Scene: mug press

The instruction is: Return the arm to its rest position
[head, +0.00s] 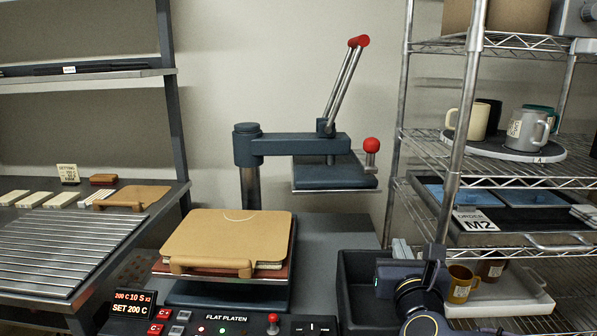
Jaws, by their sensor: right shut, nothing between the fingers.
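My right gripper (403,251) is at the lower right, over a dark open bin (353,262). Its fingers are shut and hold nothing. The forearm comes in from the bottom edge. My left gripper is not in this view. The press's blue swing arm (300,144) stands out to the right of its post, with the upper platen (333,174) off to the side of the lower one. Its red-tipped lever (343,80) points up. A tan pad with a handle (227,240) lies over the lower platen. My gripper is apart from the press.
The control panel (228,326) and a display reading SET 200 C (130,305) are at the front. A wire rack (489,180) with mugs and trays stands close right of my gripper. A slatted rack (70,250) is at left.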

